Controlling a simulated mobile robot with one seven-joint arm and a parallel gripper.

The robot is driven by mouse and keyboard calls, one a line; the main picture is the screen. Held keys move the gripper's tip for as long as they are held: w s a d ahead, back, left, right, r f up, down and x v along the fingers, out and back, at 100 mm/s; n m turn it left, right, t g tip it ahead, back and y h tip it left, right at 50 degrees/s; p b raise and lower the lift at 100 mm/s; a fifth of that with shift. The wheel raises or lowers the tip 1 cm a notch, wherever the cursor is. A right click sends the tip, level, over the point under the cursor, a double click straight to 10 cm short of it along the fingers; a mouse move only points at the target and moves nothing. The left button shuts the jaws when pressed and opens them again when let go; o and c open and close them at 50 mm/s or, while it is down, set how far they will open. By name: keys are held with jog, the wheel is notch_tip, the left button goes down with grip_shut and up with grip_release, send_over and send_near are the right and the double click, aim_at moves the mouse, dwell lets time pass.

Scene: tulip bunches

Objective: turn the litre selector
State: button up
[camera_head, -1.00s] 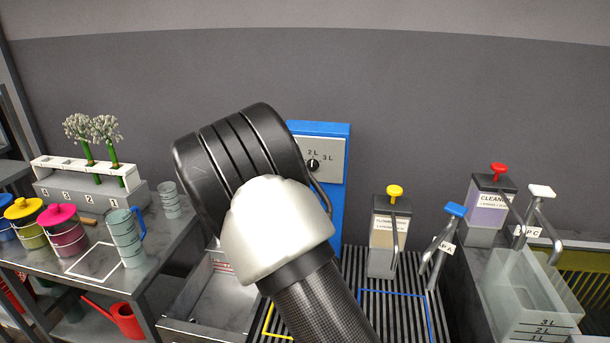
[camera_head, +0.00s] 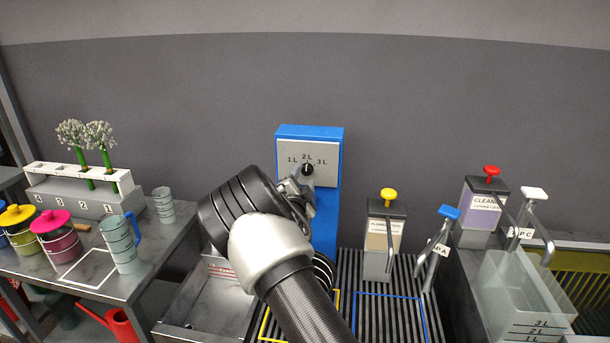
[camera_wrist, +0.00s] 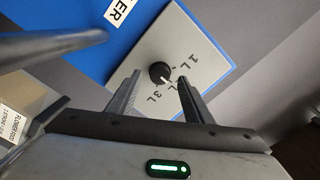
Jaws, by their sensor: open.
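The litre selector is a small round black knob (camera_head: 308,169) on the pale plate (camera_head: 322,150) of a blue dispenser column (camera_head: 327,215), with 1 L, 2 L and 3 L printed around it. In the wrist view the knob (camera_wrist: 160,72) has a white pointer mark that appears to face the 2 L label. My gripper (camera_wrist: 158,82) is open, its two fingers on either side of the knob's line and short of the plate or close to it. I cannot tell whether they touch the knob. In the head view my gripper (camera_head: 302,182) is partly hidden by my wrist.
A pump dispenser with a yellow top (camera_head: 388,196) and a blue-topped tap (camera_head: 449,212) stand right of the column. A grey sink (camera_head: 190,310) lies below left. The side table holds a cup with blue handle (camera_head: 122,245) and lidded pots. A dark bar crosses the wrist view's upper left.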

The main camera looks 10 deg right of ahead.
aim_at(307, 170)
jog(key=shift+x, duration=1.1)
jog(key=c, duration=1.1)
jog(key=shift+o, duration=0.2)
